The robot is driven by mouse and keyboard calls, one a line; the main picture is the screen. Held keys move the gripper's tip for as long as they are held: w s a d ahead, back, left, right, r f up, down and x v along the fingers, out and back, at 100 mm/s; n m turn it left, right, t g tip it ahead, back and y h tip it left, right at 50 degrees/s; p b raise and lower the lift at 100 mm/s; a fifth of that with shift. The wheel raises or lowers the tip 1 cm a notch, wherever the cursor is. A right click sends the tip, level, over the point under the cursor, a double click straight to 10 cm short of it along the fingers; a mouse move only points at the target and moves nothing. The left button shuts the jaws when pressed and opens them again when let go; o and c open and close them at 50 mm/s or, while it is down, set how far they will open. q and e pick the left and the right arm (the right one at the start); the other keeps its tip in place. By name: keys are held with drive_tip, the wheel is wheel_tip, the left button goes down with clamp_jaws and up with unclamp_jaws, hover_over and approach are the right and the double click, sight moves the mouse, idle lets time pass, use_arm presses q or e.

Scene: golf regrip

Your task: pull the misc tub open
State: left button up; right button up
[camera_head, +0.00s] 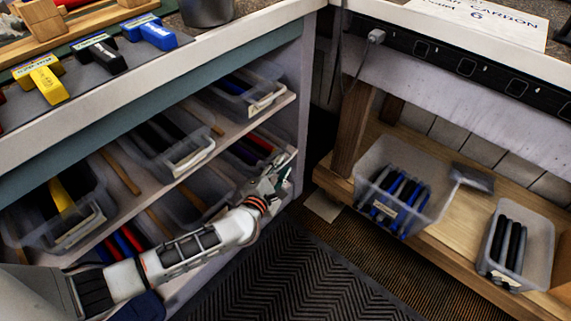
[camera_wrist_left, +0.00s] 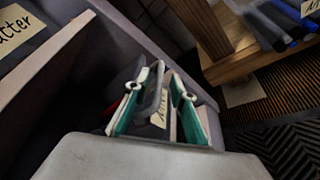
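A translucent grey tub (camera_head: 240,157) with red and blue grips stands on the lower shelf at its right end. My left gripper (camera_head: 275,178) is at this tub's front, low and to the right. In the left wrist view, the green-padded fingers of my left gripper (camera_wrist_left: 166,82) stand apart on either side of a grey tub edge and a pale label (camera_wrist_left: 159,112). The label's writing is mostly hidden, so I cannot read it as misc. Contact between the fingers and the tub cannot be made out. My right gripper is out of view.
Other tubs stand on the shelves, one with a yellow item (camera_head: 62,195) at the left. A shelf post (camera_head: 305,100) is close to my left gripper's right. Two tubs (camera_head: 400,195) sit on the wooden shelf at right. The dark mat (camera_head: 290,275) is clear.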

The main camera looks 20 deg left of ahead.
use_arm(q)
drive_tip(key=shift+w+f, duration=0.35)
drive_tip(key=shift+w, duration=0.35)
drive_tip(key=shift+w+r, duration=0.15)
drive_tip(key=shift+w, duration=0.05)
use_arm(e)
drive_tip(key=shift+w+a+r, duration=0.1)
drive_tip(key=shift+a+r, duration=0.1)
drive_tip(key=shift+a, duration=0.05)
use_arm(q)
clamp_jaws()
drive_tip(key=shift+d, duration=0.15)
